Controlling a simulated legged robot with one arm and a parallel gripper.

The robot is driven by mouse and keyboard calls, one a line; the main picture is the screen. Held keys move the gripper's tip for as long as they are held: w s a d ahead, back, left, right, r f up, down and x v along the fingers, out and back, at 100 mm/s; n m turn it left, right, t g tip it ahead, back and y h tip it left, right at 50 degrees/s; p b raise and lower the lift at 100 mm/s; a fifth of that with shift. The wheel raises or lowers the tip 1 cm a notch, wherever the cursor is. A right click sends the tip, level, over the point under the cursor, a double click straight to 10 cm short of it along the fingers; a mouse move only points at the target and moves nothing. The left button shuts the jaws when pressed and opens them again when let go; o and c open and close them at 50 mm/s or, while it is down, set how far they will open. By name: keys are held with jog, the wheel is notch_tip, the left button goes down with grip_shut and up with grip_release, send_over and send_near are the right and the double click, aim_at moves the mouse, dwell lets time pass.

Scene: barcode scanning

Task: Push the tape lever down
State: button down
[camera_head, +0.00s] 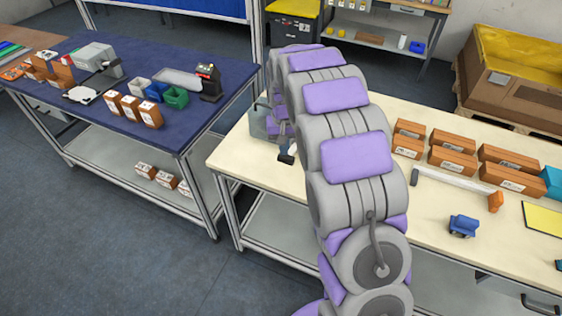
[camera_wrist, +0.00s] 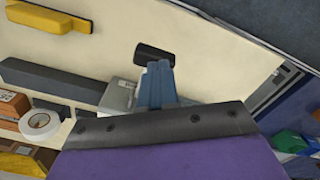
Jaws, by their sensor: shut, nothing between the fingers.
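The tape lever is a blue arm (camera_wrist: 158,88) with a black handle (camera_wrist: 153,53) at its end, in the middle of the wrist view. It rises beside a grey housing (camera_wrist: 118,96), partly hidden by my gripper. The black handle also shows in the head view (camera_head: 286,158), at the left end of the cream table, beside my arm. My gripper (camera_wrist: 160,124), purple with a dark edge, spans the bottom of the wrist view and is shut and empty. It overlaps the lever's lower part; I cannot tell whether they touch.
The cream table (camera_head: 235,158) carries brown boxes (camera_head: 452,162), a small blue device (camera_head: 463,225) and a yellow pad (camera_head: 543,218). A blue-topped table (camera_head: 70,105) stands left across a gap. A white tape roll (camera_wrist: 39,123) lies left in the wrist view.

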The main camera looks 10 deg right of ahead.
aim_at(286, 162)
jog(key=shift+d, duration=0.3)
jog(key=shift+d+f, duration=0.25)
jog(key=shift+a+f, duration=0.2)
jog(key=shift+f, duration=0.5)
jog(key=shift+a+f, duration=0.15)
jog(key=shift+f, duration=0.5)
jog(key=shift+w+d+f, duration=0.1)
jog(key=shift+d+f, duration=0.05)
jog(key=shift+f, duration=1.05)
jog(key=shift+d+f, duration=0.1)
jog(key=shift+f, duration=1.05)
jog(key=shift+r, duration=0.15)
notch_tip(286, 162, up, 13)
jog(key=p, duration=0.5)
